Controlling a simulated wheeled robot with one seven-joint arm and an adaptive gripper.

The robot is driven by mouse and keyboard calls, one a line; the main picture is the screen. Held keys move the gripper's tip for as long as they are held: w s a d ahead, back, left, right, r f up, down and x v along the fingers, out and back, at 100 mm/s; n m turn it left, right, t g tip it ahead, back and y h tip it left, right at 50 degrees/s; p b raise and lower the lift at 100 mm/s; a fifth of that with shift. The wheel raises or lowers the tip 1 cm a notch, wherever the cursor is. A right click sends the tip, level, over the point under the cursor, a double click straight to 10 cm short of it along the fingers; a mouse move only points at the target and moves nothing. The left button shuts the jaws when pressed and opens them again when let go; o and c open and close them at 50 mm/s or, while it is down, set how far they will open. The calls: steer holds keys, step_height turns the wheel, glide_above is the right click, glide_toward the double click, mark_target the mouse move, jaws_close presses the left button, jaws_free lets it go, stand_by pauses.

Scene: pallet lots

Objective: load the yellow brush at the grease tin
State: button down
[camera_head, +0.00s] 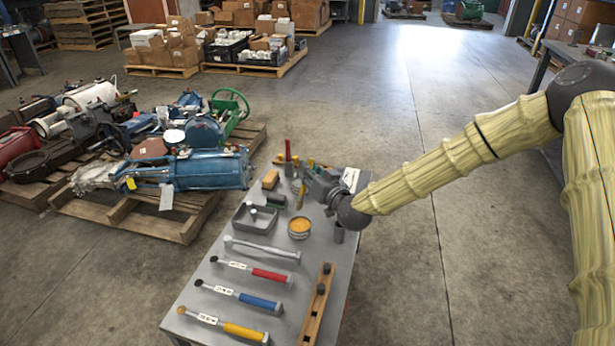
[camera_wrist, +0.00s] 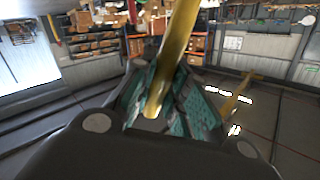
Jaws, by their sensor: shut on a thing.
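My gripper (camera_head: 312,182) is over the far part of the grey bench, behind the grease tin. It is shut on a yellow stick-like handle, which I take to be the yellow brush (camera_head: 301,196). In the wrist view the yellow handle (camera_wrist: 175,55) lies between the teal finger pads and runs out toward the top. In the head view the brush is small and tilted, and its bristles cannot be made out. The grease tin (camera_head: 300,235) is a short, open, round tin with orange-yellow content. The brush's lower end appears just behind the tin; whether they touch cannot be told.
On the bench, a grey tray (camera_head: 240,222) stands left of the tin. Tools with red (camera_head: 270,275), blue (camera_head: 260,302) and yellow (camera_head: 245,332) handles lie in front, beside a wooden rack (camera_head: 312,325). Loaded pallets stand left.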

steer(key=shift+f, duration=0.25)
steer(key=shift+f+b, duration=1.8)
steer(key=shift+f, duration=1)
steer(key=shift+f+b, duration=0.35)
steer(key=shift+f, duration=0.3)
steer(key=shift+r, duration=0.15)
steer(key=shift+r+p, duration=2.15)
steer(key=shift+r, duration=1.35)
